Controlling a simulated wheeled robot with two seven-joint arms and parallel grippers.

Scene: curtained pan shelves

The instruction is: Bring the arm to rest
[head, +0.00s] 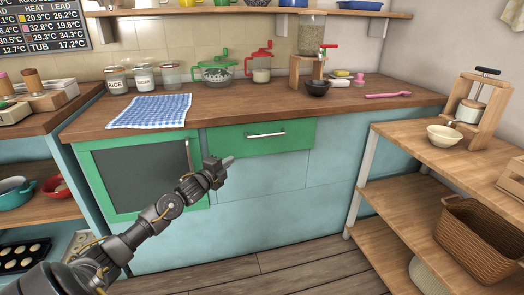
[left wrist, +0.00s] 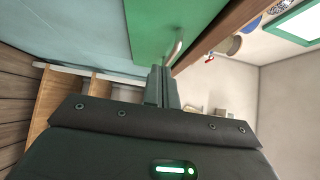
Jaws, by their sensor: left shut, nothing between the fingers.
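My left arm comes in from the lower left in the head view. Its gripper (head: 226,162) is in front of the green-framed cabinet door and the green drawer (head: 290,137), below the counter edge. The fingers are shut and hold nothing. In the left wrist view the shut fingers (left wrist: 161,75) point toward the green drawer front (left wrist: 160,25) and its handle (left wrist: 173,50). I cannot tell whether they touch anything. My right gripper is not in view.
The wooden counter (head: 230,115) carries a blue checked cloth (head: 150,110), jars, a grinder and a dark bowl (head: 318,88). A wooden shelf unit (head: 440,150) with a wicker basket (head: 478,240) stands at the right. Another shelf is at the left. The floor in front is clear.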

